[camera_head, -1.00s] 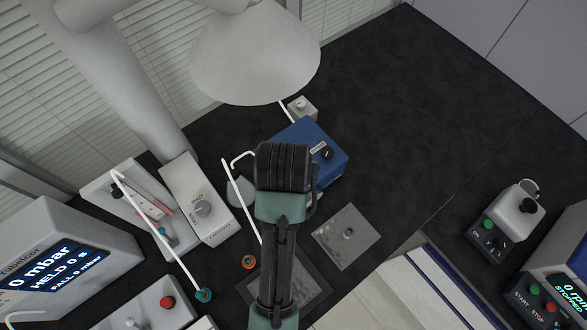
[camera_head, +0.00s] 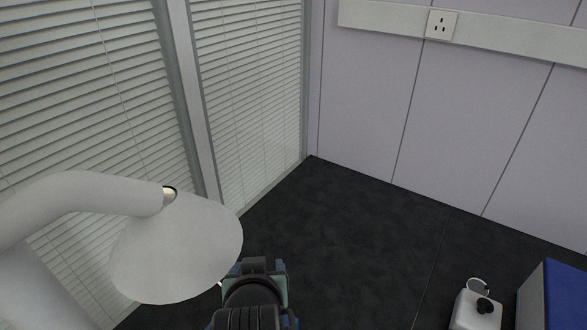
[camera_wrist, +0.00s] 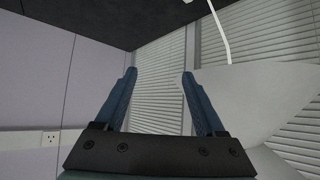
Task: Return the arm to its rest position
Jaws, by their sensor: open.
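My gripper (camera_wrist: 160,74) is open in the wrist view. Its two blue fingers stand apart with nothing between them. In the head view my arm's dark and teal end shows at the bottom edge, just right of the white lamp shade; most of the arm is out of frame. I cannot tell from the head view how the fingers stand.
The white lamp shade (camera_head: 177,250) is close to my arm; it also shows right of the fingers in the wrist view (camera_wrist: 262,98). A small white device (camera_head: 476,311) and a blue-sided box (camera_head: 553,296) stand at lower right. The black worktop (camera_head: 345,235) between is clear.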

